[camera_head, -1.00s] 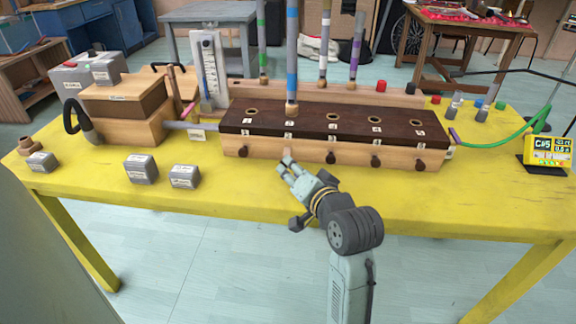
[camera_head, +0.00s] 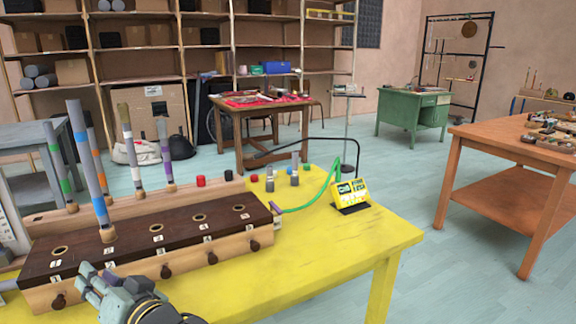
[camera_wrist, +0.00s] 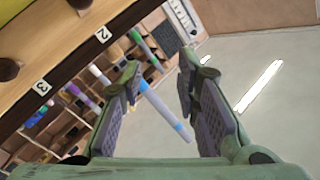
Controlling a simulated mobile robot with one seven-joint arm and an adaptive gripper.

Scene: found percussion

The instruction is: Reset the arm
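My gripper (camera_head: 108,284) is at the bottom left of the head view, in front of the near face of the long wooden box. In the wrist view its two fingers (camera_wrist: 160,95) are spread apart with nothing held between them. A blue-banded tube (camera_wrist: 165,110) shows in the gap, but it stands farther off, in the box. The long box (camera_head: 150,236) has a dark top with numbered holes and round knobs on its front. The same blue-banded tube (camera_head: 88,160) stands upright in one hole.
An orange-brown table (camera_head: 500,165) is off to the right, and shelves line the back wall.

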